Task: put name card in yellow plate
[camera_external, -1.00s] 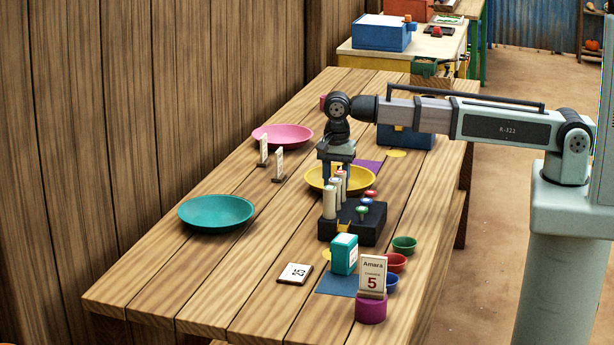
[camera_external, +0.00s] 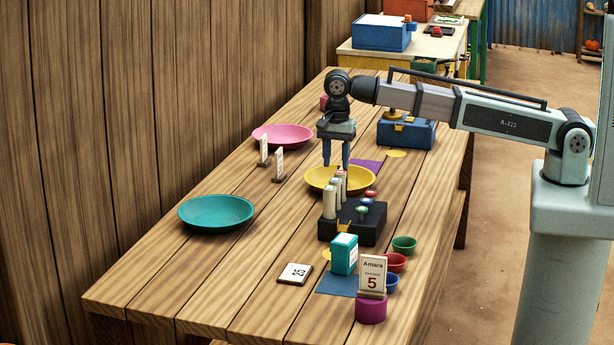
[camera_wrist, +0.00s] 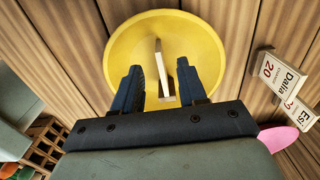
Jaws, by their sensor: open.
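The yellow plate (camera_external: 313,183) sits mid-table behind the dark button tray; it fills the upper middle of the wrist view (camera_wrist: 205,38). In the wrist view a thin, pale upright card on a small base (camera_wrist: 159,62), seen nearly edge-on, stands in the plate; its face is not readable. In the external view I cannot make it out. My gripper (camera_external: 337,163) is open above the plate, its fingers pointing down; in the wrist view the fingers (camera_wrist: 159,72) lie on either side of the card, apart from it.
Two name cards (camera_external: 278,164), "Dalia 20" (camera_wrist: 278,74) and "Esi" (camera_wrist: 299,112), stand near the pink plate (camera_external: 290,132). A teal plate (camera_external: 215,210) is at left. The "Amara 5" card (camera_external: 372,274) stands on a purple block. The dark tray (camera_external: 357,226) holds upright white cylinders.

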